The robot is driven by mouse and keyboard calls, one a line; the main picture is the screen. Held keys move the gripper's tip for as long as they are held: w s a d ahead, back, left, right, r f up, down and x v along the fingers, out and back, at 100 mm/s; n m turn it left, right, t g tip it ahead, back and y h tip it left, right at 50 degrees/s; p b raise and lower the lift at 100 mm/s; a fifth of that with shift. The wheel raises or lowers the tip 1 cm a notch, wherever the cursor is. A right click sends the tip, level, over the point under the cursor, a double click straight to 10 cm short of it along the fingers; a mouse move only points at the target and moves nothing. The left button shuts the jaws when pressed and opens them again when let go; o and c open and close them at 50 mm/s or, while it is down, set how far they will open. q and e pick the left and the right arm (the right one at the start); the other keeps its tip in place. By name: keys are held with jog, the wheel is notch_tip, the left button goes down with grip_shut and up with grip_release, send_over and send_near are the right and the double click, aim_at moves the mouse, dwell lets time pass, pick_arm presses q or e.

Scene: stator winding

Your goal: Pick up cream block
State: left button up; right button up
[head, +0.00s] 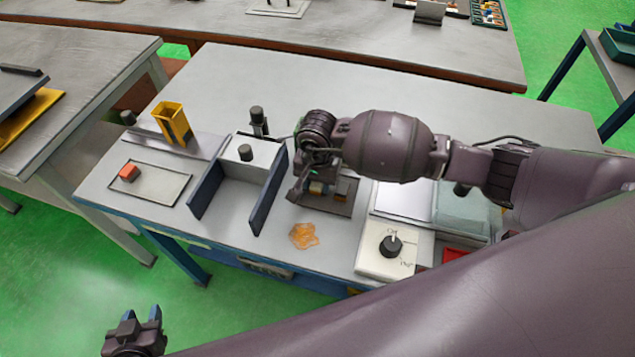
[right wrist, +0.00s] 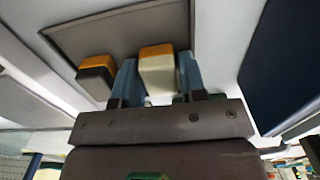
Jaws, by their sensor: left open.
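The cream block (head: 316,187), with an orange end, is at the dark tray on the table. In the right wrist view the cream block (right wrist: 160,76) shows between the two blue-grey fingers of my right gripper (right wrist: 157,82). No clear gap shows on either side, but I cannot tell whether the fingers press on it. In the head view my right gripper (head: 312,184) is low over the tray, partly hidden by its own arm. My left gripper (head: 135,328) is open and empty at the bottom left, away from the table.
A dark block with an orange end (right wrist: 95,75) sits close beside one finger. Blue-walled fixture (head: 243,170) stands left of the tray; a knob box (head: 383,262) stands to its right. An orange patch (head: 304,236) lies in front. A red block (head: 130,172) lies on the left mat (head: 163,186).

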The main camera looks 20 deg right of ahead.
jog(key=c, duration=0.6)
jog(key=shift+o, duration=0.2)
jog(key=shift+r, duration=0.15)
